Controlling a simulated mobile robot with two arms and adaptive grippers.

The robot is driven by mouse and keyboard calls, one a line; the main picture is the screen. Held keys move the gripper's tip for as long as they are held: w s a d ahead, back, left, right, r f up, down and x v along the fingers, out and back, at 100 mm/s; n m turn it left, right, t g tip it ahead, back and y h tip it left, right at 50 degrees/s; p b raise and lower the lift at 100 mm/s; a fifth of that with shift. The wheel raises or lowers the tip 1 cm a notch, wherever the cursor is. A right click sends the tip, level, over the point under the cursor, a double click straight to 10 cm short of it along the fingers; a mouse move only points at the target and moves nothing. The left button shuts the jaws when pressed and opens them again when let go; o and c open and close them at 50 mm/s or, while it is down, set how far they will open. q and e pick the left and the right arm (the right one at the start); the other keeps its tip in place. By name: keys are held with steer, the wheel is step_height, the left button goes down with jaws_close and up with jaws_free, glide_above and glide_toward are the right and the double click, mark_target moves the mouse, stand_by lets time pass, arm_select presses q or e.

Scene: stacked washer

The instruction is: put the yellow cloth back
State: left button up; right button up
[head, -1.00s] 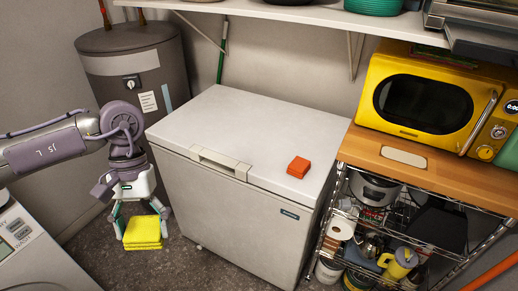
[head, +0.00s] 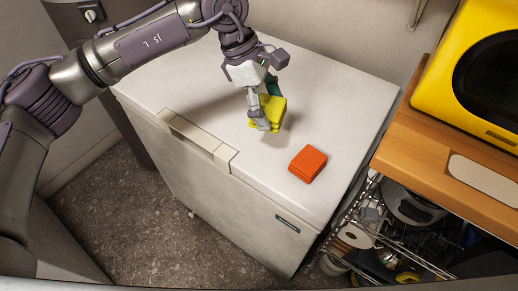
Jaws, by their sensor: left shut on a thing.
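The yellow cloth (head: 274,109) is a small folded stack, tilted, between the fingers of my left gripper (head: 266,118). The gripper is shut on it over the white chest freezer (head: 335,90), behind and left of an orange folded cloth (head: 308,164). I cannot tell whether the yellow cloth touches the lid; a shadow lies close by. The fingers hide part of the yellow cloth. My right gripper is not in view.
The freezer has a handle (head: 197,139) at its front edge. A wooden counter (head: 425,160) with a yellow microwave (head: 440,80) stands at the right, above a wire rack (head: 385,220). The lid is clear around the orange cloth.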

arm_select(q)
steer(key=d+f+n+t+b, duration=0.1)
steer(key=d+n+t+b, duration=0.15)
steer(key=d+n, duration=0.4)
steer(key=m+p, duration=0.1)
steer(key=p, duration=0.1)
glide_above(263, 138)
steer(key=a, duration=0.1)
steer(key=f, duration=0.7)
steer(key=shift+s+a, duration=0.1)
steer(key=shift+s, duration=0.1)
step_height(263, 138, down, 4)
steer(key=shift+r+p, duration=0.2)
steer(key=shift+p, duration=0.25)
steer(key=shift+f, duration=0.35)
steer(key=o, duration=1)
steer(key=shift+o, duration=0.2)
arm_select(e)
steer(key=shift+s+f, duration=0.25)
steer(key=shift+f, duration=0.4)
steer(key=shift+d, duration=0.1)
